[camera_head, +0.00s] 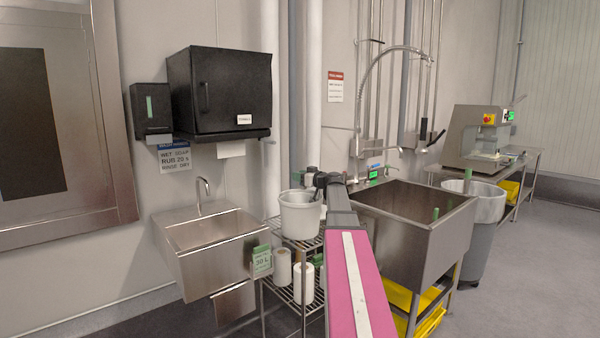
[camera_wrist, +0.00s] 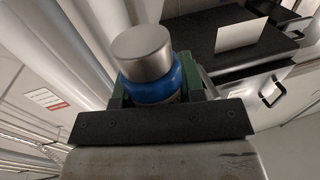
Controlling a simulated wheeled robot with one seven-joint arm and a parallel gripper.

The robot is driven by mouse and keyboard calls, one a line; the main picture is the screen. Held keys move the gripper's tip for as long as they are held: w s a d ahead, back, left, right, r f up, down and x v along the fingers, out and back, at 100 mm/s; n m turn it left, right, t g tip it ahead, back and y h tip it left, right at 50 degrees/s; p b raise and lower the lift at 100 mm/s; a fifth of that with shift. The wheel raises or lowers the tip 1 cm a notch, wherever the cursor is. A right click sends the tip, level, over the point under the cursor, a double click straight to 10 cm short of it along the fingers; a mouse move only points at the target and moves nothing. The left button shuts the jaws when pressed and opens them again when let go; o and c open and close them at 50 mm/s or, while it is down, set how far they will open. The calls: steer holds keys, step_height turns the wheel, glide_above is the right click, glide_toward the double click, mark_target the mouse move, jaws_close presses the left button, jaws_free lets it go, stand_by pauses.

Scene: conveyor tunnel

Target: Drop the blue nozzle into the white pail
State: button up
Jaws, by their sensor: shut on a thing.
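The white pail (camera_head: 297,222) stands upright on the top shelf of a wire rack in the head view. My gripper (camera_head: 316,180) is at the far end of my outstretched arm, by the pail's right rim in the picture; I cannot tell its exact height over the opening. In the wrist view my gripper (camera_wrist: 155,88) has its green fingers shut on the blue nozzle (camera_wrist: 150,88), which has a silver metal end. The nozzle cannot be made out clearly in the head view, and the pail is not seen in the wrist view.
A steel hand basin (camera_head: 205,245) is left of the rack and a deep steel sink (camera_head: 420,245) right of it. A black towel box (camera_head: 220,90) hangs above on the wall. White rolls (camera_head: 303,285) sit on the lower shelf. A grey bin (camera_head: 478,235) stands farther right.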

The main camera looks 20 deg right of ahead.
steer(key=o, duration=1)
steer(key=shift+f, duration=0.1)
steer(key=s+a+r, duration=0.1)
steer(key=a+r, duration=0.2)
steer(key=s+a+r, duration=0.1)
steer(key=a+r, duration=0.3)
steer(key=s+a+r, duration=0.1)
steer(key=a+r, duration=0.3)
steer(key=shift+s+a, duration=0.1)
steer(key=shift+a, duration=0.05)
steer(key=shift+s, duration=0.1)
